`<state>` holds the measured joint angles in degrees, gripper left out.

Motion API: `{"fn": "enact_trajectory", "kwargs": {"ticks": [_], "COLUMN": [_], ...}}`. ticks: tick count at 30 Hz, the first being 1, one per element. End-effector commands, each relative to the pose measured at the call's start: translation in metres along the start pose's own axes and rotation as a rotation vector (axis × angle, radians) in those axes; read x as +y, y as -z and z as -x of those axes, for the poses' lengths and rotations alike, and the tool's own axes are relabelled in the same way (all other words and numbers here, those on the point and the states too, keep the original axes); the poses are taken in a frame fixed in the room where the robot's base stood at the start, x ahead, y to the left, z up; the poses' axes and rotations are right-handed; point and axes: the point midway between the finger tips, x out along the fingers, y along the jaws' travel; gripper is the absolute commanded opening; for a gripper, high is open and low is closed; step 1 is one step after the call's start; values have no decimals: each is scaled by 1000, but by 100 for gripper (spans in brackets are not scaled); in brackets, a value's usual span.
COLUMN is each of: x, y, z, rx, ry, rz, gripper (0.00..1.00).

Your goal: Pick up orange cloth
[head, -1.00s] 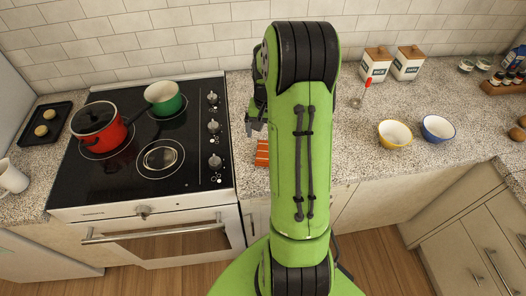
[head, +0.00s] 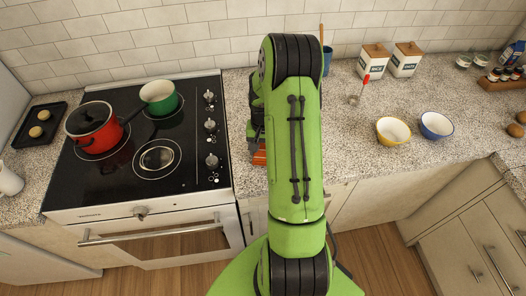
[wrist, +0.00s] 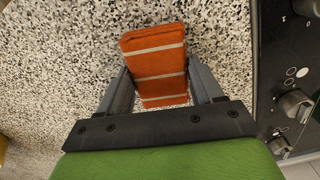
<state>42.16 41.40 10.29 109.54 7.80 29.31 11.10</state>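The orange cloth (wrist: 155,62) is a folded block with pale stripes, lying on the speckled counter. In the wrist view it reaches between the two fingers of my gripper (wrist: 160,90), which are apart with one on each side of it. I see gaps beside the cloth, so the fingers do not look closed on it. In the head view only a small part of the orange cloth (head: 259,157) shows at the counter's front, right of the stove. My gripper (head: 257,145) is low over it there, mostly hidden by my green arm.
The black stove (head: 140,150) with a red pot (head: 92,128) and a green pot (head: 160,98) is left of the cloth. A yellow bowl (head: 393,131), a blue bowl (head: 436,126) and a whisk (head: 356,97) are to the right.

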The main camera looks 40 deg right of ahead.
Motion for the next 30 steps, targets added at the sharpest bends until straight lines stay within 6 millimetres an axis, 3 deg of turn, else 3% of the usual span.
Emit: {"fn": "enact_trajectory", "kwargs": {"ticks": [1, 6, 13, 24, 30], "x": [0, 0, 0, 0, 0], "y": [0, 0, 1, 1, 0], "z": [0, 0, 5, 88, 101], "rx": [0, 0, 3, 5, 1], "ry": [0, 0, 1, 1, 1], "rz": [0, 0, 0, 1, 1], "gripper": [57, 36, 36, 36, 36]}}
